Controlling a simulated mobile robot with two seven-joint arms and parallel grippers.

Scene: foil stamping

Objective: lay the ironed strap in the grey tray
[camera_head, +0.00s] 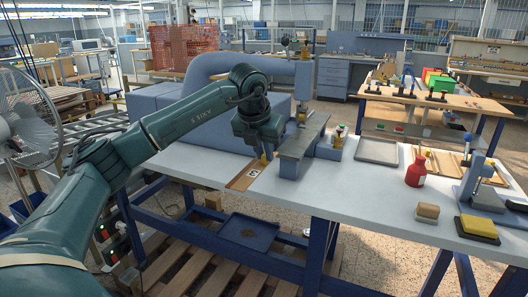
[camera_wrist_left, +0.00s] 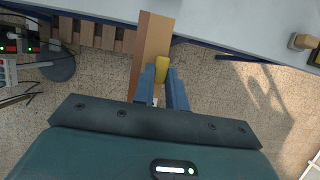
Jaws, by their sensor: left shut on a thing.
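The brown strap (camera_head: 240,183) shows in the head view at the front of the white table, below my left gripper, with a small white mark on it. In the left wrist view the strap (camera_wrist_left: 154,38) runs from the table edge down beside the fingers. My left gripper (camera_head: 264,152) is shut on a yellow tab (camera_wrist_left: 162,69) at the strap; how the tab joins the strap is partly hidden. Its fingers also show in the left wrist view (camera_wrist_left: 162,84). The grey tray (camera_head: 378,150) lies on the table to the right and looks empty. My right gripper is out of view.
A red bottle (camera_head: 416,171), a wooden block (camera_head: 428,212) and a yellow-topped pad (camera_head: 478,227) are farther right. The table's front middle is clear.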

